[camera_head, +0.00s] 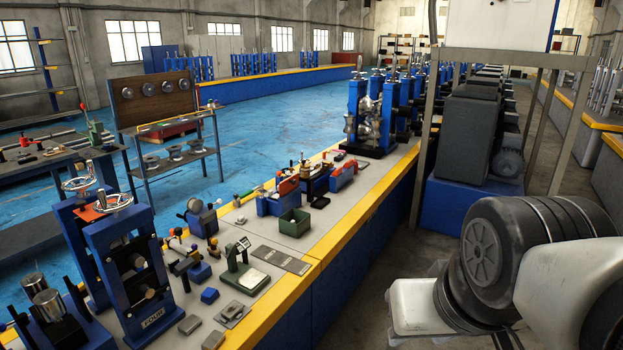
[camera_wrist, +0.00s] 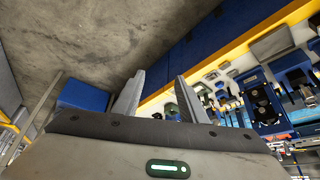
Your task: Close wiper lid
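Small blue units with red parts stand on the long bench, and one of them may be the wiper. One blue unit (camera_head: 275,206) has a raised red part (camera_head: 288,185) tilted over it. Another blue-and-red unit (camera_head: 341,179) stands just behind it to the right. They are too small to tell which part is the wiper lid. My gripper (camera_wrist: 158,98) shows in the wrist view with its two fingers well apart and nothing between them. In the head view my arm is at lower right, off the bench over the aisle floor; the fingertips do not show there.
The bench (camera_head: 335,240) has a yellow edge and carries a green bin (camera_head: 294,223), a scale-like device (camera_head: 246,274) and a blue roller stand (camera_head: 126,265). The aisle floor (camera_head: 375,265) is clear.

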